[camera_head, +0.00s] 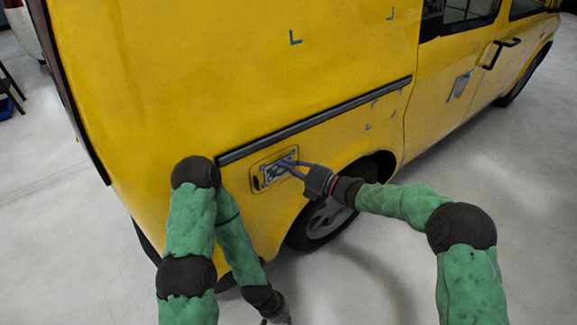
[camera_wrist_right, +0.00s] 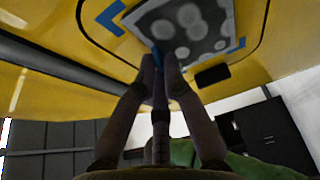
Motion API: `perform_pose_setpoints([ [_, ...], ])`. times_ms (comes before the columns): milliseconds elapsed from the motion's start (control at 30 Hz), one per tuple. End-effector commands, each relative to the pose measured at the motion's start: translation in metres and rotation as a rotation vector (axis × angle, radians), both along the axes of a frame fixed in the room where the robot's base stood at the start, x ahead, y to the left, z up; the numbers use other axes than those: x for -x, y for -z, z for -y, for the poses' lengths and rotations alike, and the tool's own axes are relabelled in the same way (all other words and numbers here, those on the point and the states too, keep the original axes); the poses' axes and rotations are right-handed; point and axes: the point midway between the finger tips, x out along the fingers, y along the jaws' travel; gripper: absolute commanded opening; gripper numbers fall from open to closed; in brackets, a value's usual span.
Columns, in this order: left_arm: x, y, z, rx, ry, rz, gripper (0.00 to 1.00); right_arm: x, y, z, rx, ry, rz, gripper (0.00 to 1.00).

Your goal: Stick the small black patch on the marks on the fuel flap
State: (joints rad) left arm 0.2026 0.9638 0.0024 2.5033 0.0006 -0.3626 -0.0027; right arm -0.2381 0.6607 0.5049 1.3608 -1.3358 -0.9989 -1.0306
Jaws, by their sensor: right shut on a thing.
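The yellow van's fuel flap (camera_head: 258,177) has a dark rounded outline. The small patch (camera_head: 273,173) is dark with pale grey round spots and lies over the flap. In the right wrist view the patch (camera_wrist_right: 203,22) sits between blue corner marks (camera_wrist_right: 103,17) on the yellow flap. A blue mark (camera_wrist_right: 238,45) shows beside its right edge. My right gripper (camera_head: 288,164) is shut on the near edge of the patch, its fingertips (camera_wrist_right: 162,68) together there. I cannot tell whether the patch touches the flap all over. My left gripper (camera_head: 276,318) hangs low at the bottom edge, partly cut off.
A dark side rail (camera_head: 315,120) runs along the van above the flap. The rear wheel (camera_head: 322,218) is below right of it. Other blue corner marks (camera_head: 294,38) are on the panel.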

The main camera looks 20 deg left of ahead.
Motion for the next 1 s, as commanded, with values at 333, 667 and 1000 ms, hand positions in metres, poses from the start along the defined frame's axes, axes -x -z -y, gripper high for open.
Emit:
perform_pose_setpoints([
  [333,0.0,0.0,0.0,0.0,0.0,0.0,0.0,0.0,0.0,0.0,0.0,0.001,0.001,0.38],
  [667,0.0,0.0,0.0,0.0,0.0,0.0,0.0,0.0,0.0,0.002,0.0,0.001,0.0,0.38],
  [1000,0.0,0.0,0.0,0.0,0.0,0.0,0.0,0.013,0.0,0.051,-0.001,0.004,0.0,0.38],
])
